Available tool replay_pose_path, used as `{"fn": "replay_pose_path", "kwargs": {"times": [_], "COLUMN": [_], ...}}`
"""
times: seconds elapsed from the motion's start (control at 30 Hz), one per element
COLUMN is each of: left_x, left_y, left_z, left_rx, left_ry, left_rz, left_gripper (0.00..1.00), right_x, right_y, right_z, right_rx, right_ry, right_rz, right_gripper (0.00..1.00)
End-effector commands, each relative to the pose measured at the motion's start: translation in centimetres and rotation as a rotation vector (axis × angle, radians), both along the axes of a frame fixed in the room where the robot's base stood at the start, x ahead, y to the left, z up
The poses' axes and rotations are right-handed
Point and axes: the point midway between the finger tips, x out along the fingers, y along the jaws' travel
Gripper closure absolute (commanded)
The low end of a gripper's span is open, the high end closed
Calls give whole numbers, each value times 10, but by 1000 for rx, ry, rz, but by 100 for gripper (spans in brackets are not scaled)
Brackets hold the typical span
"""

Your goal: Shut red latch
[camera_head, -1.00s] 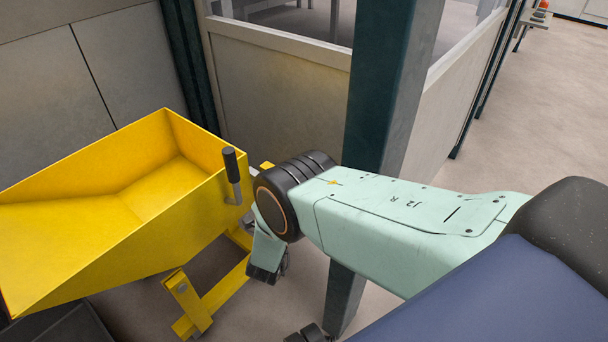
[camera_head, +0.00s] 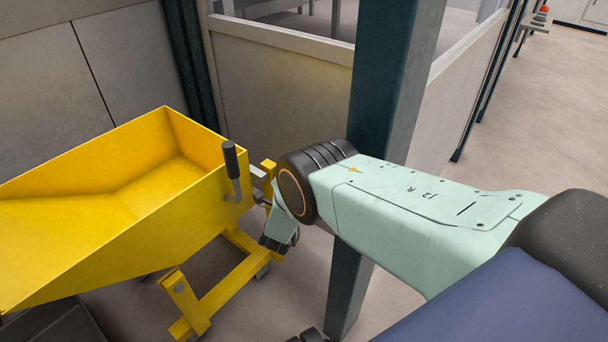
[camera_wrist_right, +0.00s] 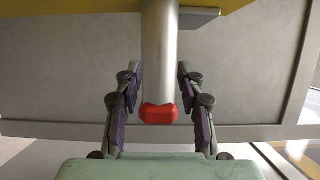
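The red latch shows in the right wrist view as a red tip (camera_wrist_right: 159,113) at the near end of a pale grey bar (camera_wrist_right: 159,55). The bar comes down from a yellow edge at the top. My right gripper (camera_wrist_right: 159,72) is open, with one finger on each side of the bar and gaps showing between. The red tip lies between the fingers, nearer the palm than the fingertips. In the head view my right arm (camera_head: 420,205) reaches left to the yellow tipping bin (camera_head: 110,240), and the red latch cannot be seen there. My left gripper is not in view.
A lever with a black grip (camera_head: 231,160) stands on the bin's right side. The bin's yellow frame (camera_head: 215,295) is below. A dark green post (camera_head: 383,90) stands right behind my right arm. A beige partition (camera_head: 275,100) is behind. Open floor (camera_head: 535,110) lies at right.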

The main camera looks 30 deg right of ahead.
Motion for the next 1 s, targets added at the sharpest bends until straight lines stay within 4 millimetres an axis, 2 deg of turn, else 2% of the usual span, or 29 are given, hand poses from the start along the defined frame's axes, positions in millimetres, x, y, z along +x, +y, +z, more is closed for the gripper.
{"fn": "replay_pose_path", "kwargs": {"times": [0.07,0.4,1.0], "left_x": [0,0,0], "left_y": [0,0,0], "left_z": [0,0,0], "left_rx": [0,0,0], "left_ry": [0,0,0], "left_rz": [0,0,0], "left_gripper": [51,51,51], "right_x": [0,-1,-1], "right_y": [0,0,0], "right_z": [0,-1,-1], "right_rx": [-1,0,-18], "right_ry": [1,1,-5], "right_rz": [0,0,1], "right_gripper": [70,99,100]}}
